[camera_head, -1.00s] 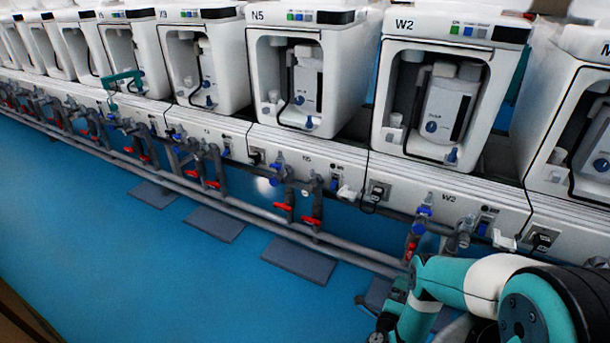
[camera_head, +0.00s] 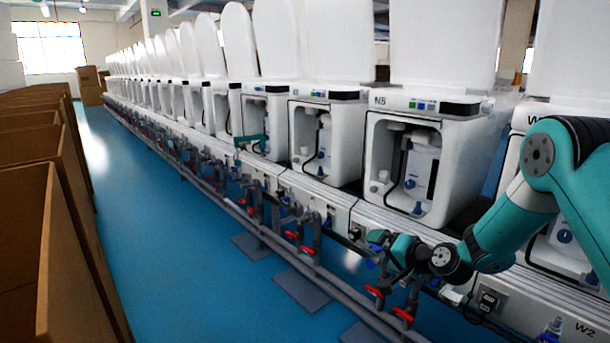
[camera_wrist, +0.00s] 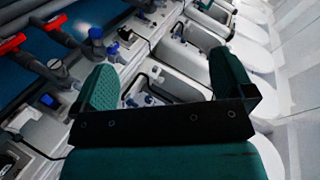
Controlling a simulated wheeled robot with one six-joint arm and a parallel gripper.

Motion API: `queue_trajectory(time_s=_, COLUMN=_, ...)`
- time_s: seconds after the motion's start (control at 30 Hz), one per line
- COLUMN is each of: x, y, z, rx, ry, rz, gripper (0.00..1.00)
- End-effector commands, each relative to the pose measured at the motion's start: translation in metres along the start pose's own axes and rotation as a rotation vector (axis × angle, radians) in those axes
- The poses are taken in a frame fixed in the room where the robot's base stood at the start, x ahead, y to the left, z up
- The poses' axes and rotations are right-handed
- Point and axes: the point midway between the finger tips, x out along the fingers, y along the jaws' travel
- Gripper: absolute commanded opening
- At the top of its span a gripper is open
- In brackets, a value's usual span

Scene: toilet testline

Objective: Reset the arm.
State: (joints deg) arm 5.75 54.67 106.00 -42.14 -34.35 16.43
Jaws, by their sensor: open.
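My gripper (camera_wrist: 160,90) shows in the wrist view with its two teal fingers spread wide apart and nothing between them. In the head view my teal, black and white arm reaches in from the right, and my gripper (camera_head: 385,245) is low in front of the N5 test unit (camera_head: 425,165), near the pipes. The fingertips are small and dark there. The gripper looks apart from the units, but I cannot tell its exact gap to the pipes.
White test units with raised lids stand in a long row. Grey pipes (camera_head: 240,215) with red valve handles (camera_head: 375,291) and blue valves run along their front. Open brown boxes (camera_head: 60,200) line the left side. The blue floor (camera_head: 180,250) between is clear.

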Motion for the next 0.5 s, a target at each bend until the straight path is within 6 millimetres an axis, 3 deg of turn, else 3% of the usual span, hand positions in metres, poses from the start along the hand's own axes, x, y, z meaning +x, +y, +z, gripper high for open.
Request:
queue_trajectory(time_s=0.03, x=-0.014, y=-0.035, z=0.009, rx=-0.065, ry=-0.073, rz=-0.002, gripper=1.00)
queue_trajectory(time_s=0.2, x=-0.078, y=-0.116, z=0.056, rx=-0.280, ry=-0.336, rz=0.032, gripper=1.00)
queue_trajectory(time_s=0.33, x=-0.144, y=-0.156, z=0.098, rx=-0.441, ry=-0.526, rz=0.070, gripper=1.00)
queue_trajectory(time_s=0.5, x=-0.232, y=-0.176, z=0.146, rx=-0.617, ry=-0.733, rz=0.124, gripper=1.00)
